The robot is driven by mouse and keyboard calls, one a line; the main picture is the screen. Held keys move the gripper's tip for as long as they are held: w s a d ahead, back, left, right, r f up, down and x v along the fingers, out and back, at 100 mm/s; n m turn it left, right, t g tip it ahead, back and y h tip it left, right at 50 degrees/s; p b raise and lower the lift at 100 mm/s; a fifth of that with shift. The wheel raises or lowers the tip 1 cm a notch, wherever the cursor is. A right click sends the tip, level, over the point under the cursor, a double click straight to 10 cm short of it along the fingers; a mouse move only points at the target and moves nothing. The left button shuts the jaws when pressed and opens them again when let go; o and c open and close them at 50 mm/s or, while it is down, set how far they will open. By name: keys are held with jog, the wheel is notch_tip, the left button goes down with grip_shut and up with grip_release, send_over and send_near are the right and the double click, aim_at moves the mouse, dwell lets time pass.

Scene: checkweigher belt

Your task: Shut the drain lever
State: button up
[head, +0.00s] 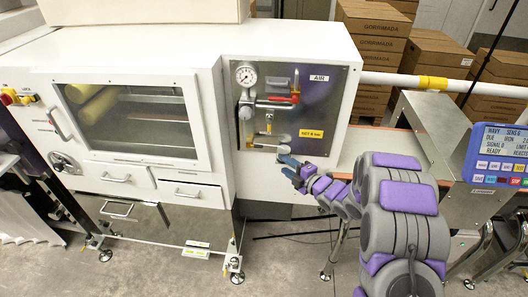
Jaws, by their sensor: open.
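The grey AIR panel (335,100) is on the right part of the white machine. It carries a round gauge (246,76), a pipe with a red-handled lever (294,97), and small valve fittings (268,122) below. A thin metal piece (264,146) sticks out low on the panel, left of the yellow label (311,134). Which of these is the drain lever is too small to tell for sure. My gripper (284,153) is just below and right of the low fittings, near the panel's bottom edge. It is open, and no held object shows; its tips are small here.
A conveyor belt (355,150) runs right of the panel, partly behind my arm. A metal housing (436,125) and a blue display (498,150) stand at the right. Cardboard boxes (376,48) are stacked behind. Open floor (285,235) lies below the panel.

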aim_at(255, 146)
jog(key=b+x, duration=0.1)
jog(key=x, duration=1.4)
jog(key=shift+w+b, duration=0.25)
jog(key=shift+b, duration=0.15)
